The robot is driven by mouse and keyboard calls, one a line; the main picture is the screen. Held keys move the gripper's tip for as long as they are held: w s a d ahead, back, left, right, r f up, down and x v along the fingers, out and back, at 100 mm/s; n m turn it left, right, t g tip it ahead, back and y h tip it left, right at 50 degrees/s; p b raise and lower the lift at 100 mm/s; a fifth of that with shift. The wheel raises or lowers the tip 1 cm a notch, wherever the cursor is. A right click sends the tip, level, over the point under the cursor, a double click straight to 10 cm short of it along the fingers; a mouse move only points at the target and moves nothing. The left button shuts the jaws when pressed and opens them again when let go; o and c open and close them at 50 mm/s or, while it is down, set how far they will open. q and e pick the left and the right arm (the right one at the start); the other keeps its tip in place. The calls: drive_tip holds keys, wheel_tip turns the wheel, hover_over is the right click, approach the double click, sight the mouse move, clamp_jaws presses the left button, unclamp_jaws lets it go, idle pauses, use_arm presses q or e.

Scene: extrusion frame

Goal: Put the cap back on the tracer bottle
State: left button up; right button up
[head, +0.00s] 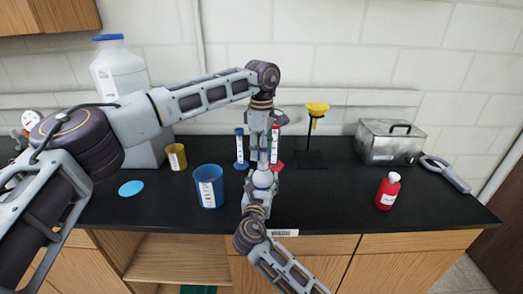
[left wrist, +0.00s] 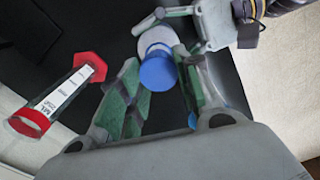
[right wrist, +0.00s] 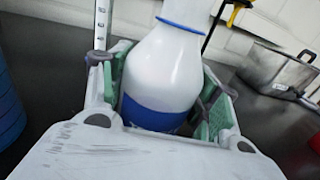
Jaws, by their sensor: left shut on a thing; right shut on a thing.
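The white tracer bottle (head: 263,179) stands upright in my right gripper (head: 258,193), low in front of the cylinders. In the right wrist view the right gripper (right wrist: 165,95) is shut around the white bottle (right wrist: 165,70) with its blue band. My left gripper (head: 262,150) is right above the bottle, pointing down. In the left wrist view it (left wrist: 160,95) is shut on the blue cap (left wrist: 158,74), which lies over the bottle top (left wrist: 157,38). A blue edge (right wrist: 182,23) shows at the bottle's neck. I cannot tell whether the cap is seated.
A blue beaker (head: 209,187), yellow cup (head: 177,157) and blue disc (head: 131,188) are on the left. Blue (head: 240,150) and red (head: 276,150) cylinders stand close behind the grippers. A yellow funnel stand (head: 316,115), metal box (head: 390,143) and red bottle (head: 388,191) are right.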

use_arm(q)
drive_tip(key=shift+f, duration=0.15)
drive_tip(key=shift+f, duration=0.75)
drive_tip(key=shift+f, duration=0.55)
idle(0.8)
use_arm(e)
clamp_jaws()
use_arm(q)
drive_tip(key=m, duration=0.5)
drive_tip(key=shift+w+m, duration=0.1)
drive_tip(key=shift+m, duration=0.2)
drive_tip(key=m, duration=0.5)
drive_tip(key=shift+d, duration=0.15)
drive_tip(key=m, duration=0.6)
drive_tip(key=shift+w+d, duration=0.1)
drive_tip(key=m, duration=0.6)
drive_tip(key=shift+d, duration=0.1)
